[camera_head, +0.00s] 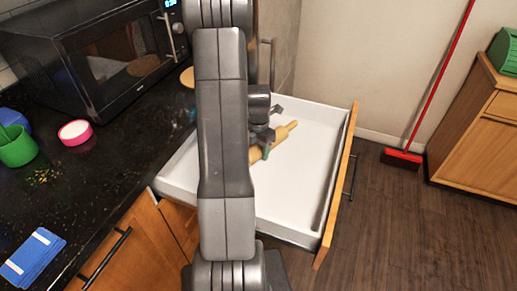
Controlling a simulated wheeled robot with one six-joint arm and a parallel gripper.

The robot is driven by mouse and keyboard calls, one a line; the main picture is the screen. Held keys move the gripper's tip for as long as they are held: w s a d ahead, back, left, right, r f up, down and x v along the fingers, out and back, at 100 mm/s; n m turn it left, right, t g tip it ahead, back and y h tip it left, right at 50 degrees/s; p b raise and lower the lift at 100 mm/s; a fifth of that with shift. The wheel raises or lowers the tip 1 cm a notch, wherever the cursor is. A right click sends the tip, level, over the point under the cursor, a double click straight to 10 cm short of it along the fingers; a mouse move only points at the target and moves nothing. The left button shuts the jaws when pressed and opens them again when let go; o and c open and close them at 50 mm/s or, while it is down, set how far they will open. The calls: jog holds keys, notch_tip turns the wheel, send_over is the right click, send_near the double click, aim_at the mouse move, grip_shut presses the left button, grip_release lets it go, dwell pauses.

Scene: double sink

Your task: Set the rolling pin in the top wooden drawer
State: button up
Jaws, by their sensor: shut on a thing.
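The rolling pin (281,138) is light wood and lies slantwise over the white floor of the open drawer. My gripper (264,143) is shut on it near its middle. My arm hides its left end, and I cannot tell whether the pin touches the drawer floor. The top wooden drawer (338,185) is pulled out from under the counter, with a wooden front, white inside walls and a dark handle. No other object shows inside it.
A black microwave (95,62) stands on the dark counter. A green cup (17,147), a pink bowl (75,132) and a blue sponge or cloth (34,257) are at the left. A red broom (404,156) leans by the wall, near a wooden cabinet (480,135). The floor right of the drawer is clear.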

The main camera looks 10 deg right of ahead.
jog(key=o, duration=1.4)
jog(key=shift+f, duration=0.1)
jog(key=shift+c, duration=0.2)
notch_tip(320, 180, up, 12)
jog(key=shift+r, duration=0.15)
